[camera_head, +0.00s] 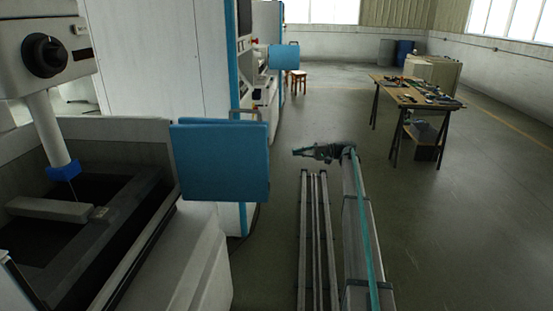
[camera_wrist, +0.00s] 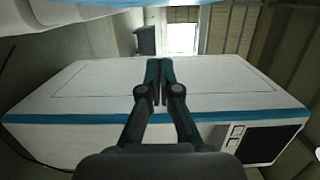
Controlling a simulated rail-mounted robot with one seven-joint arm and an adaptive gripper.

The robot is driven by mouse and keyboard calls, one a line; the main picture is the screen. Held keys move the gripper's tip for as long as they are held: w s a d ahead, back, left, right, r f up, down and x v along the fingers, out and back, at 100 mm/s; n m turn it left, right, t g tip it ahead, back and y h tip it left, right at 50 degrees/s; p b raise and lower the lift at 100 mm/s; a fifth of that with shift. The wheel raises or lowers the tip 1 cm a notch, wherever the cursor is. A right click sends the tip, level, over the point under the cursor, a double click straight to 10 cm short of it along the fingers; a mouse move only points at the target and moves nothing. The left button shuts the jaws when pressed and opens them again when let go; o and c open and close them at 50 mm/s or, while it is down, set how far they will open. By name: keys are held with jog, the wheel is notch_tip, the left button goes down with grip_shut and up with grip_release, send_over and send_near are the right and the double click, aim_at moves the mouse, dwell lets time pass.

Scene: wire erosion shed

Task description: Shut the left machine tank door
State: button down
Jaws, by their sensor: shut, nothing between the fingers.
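In the head view the left machine's tank (camera_head: 60,250) is at the left, and its dark inside shows through the open front side. A blue panel, which looks like the tank door (camera_head: 220,165), stands swung out to the right from the tank's far corner. My gripper (camera_head: 297,152) is to the right of the blue panel, pointing left, with a gap of floor between them. In the wrist view my gripper (camera_wrist: 160,75) is shut and empty. Whether the door shows in the wrist view I cannot tell.
A floor rail (camera_head: 315,240) runs below my gripper. A second machine with another blue panel (camera_head: 284,57) stands beyond, with a wooden stool (camera_head: 297,78). A workbench with tools (camera_head: 415,92) is at the right. A white cabinet (camera_wrist: 215,85) with a blue stripe fills the wrist view.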

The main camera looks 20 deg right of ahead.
jog(key=s+a+p, duration=0.2)
jog(key=a+p, duration=0.1)
jog(key=a, duration=0.8)
jog(key=shift+a+p, duration=0.35)
jog(key=shift+s, duration=0.2)
